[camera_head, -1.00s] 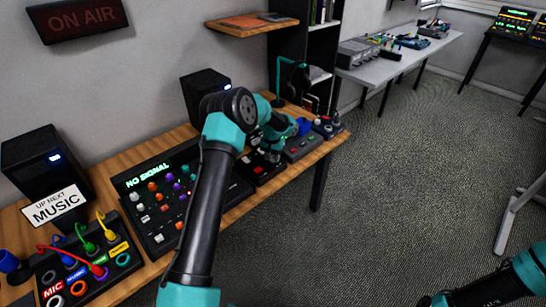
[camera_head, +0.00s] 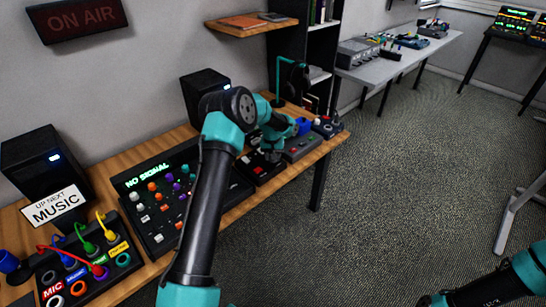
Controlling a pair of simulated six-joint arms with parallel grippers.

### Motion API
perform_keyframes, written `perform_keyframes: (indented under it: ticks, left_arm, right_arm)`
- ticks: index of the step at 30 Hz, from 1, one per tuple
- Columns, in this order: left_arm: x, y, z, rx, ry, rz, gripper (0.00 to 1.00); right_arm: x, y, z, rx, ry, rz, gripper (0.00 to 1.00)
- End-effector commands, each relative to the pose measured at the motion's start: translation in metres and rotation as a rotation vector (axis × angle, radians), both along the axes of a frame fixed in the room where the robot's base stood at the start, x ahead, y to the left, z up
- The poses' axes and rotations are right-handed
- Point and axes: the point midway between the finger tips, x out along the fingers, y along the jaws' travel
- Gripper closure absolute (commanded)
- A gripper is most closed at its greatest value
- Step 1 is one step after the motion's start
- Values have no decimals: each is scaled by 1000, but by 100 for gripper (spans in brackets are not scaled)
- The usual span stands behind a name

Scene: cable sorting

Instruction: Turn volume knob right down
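A mixer (camera_head: 160,200) with a lit "NO SIGNAL" display and several coloured knobs stands on the wooden desk. To its right is a dark box (camera_head: 258,172) with small red and white parts on top. No label marks a volume knob that I can read, so I cannot tell which control it is. My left arm reaches over the mixer, and my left gripper (camera_head: 268,153) points down at the dark box, partly hidden by its own wrist. I cannot tell whether it touches a knob.
A patch box (camera_head: 92,283) with coloured cables and an "UP NEXT MUSIC" sign (camera_head: 56,205) stand at the left. Two black speakers (camera_head: 38,165) (camera_head: 203,88) are behind. A grey box (camera_head: 300,147) is right of the dark box. Carpeted floor (camera_head: 400,190) is clear.

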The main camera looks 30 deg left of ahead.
Motion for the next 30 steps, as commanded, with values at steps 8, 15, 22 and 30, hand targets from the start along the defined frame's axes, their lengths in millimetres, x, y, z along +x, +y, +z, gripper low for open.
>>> perform_keyframes:
  ticks: [8,15,22,30]
  left_arm:
    - [0,0,0,0,0,-1,40]
    - [0,0,3,0,0,-1,40]
    - [0,1,26,1,-2,-1,40]
    - [-1,3,77,2,-4,-1,40]
  right_arm:
    - [0,0,0,0,0,0,57]
    - [0,0,0,0,0,0,57]
    - [0,0,0,0,0,0,57]
    - [0,0,0,0,0,0,57]
